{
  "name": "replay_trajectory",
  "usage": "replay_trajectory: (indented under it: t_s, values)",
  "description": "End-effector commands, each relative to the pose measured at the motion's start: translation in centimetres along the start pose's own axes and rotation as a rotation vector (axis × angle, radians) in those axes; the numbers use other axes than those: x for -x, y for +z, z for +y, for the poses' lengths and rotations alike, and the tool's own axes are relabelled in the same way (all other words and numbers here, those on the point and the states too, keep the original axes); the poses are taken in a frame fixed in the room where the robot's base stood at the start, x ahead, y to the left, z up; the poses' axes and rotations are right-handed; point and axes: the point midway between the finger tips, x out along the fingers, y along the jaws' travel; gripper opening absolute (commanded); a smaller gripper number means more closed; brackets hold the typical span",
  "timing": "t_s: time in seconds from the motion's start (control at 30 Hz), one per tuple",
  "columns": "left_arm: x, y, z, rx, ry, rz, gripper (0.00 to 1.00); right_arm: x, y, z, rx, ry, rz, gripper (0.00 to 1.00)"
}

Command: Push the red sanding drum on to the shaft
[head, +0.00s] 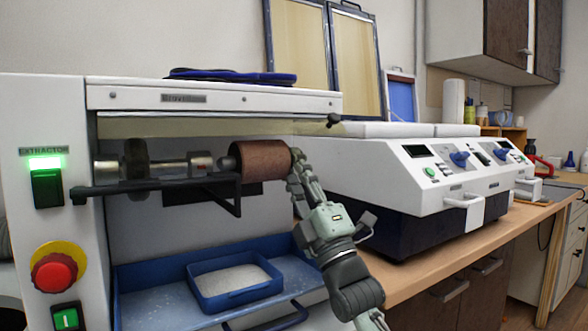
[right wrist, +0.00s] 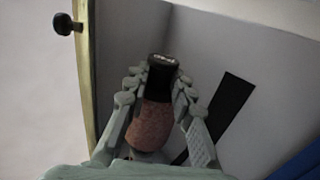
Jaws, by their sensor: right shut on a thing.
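The red sanding drum (head: 265,160) is a brownish-red cylinder lying level at the right end of the machine's metal shaft (head: 175,168). Its left end lines up with the shaft tip; I cannot tell how far the shaft goes inside. My right gripper (head: 293,162) is at the drum's right end, shut on it. In the right wrist view the drum (right wrist: 154,125) lies between the two fingers of the gripper (right wrist: 158,90), with a black end piece (right wrist: 162,68) pointing away. My left gripper is not in view.
A black guard bar (head: 150,187) runs below the shaft. A blue tray (head: 205,300) with a smaller tray of pale grains (head: 233,280) sits underneath. A dark knob (head: 333,120) sticks out above right. A white machine (head: 440,165) stands on the wooden bench to the right.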

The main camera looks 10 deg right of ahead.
Motion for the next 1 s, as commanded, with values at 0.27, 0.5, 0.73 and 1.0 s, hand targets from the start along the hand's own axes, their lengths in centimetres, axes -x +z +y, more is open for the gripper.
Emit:
replay_trajectory:
  t_s: [0.27,0.5,0.73,1.0]
  values:
    - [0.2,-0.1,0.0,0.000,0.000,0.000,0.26,-0.1,-0.7,0.1,-0.002,0.002,0.000,0.00]
    - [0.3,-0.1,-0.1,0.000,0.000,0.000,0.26,0.0,-1.0,0.1,0.000,0.002,0.000,0.00]
    - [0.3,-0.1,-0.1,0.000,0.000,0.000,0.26,0.0,-1.0,0.1,-0.001,0.002,0.000,0.00]
    - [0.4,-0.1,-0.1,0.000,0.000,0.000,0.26,0.0,-1.2,0.1,-0.002,0.002,0.000,0.00]
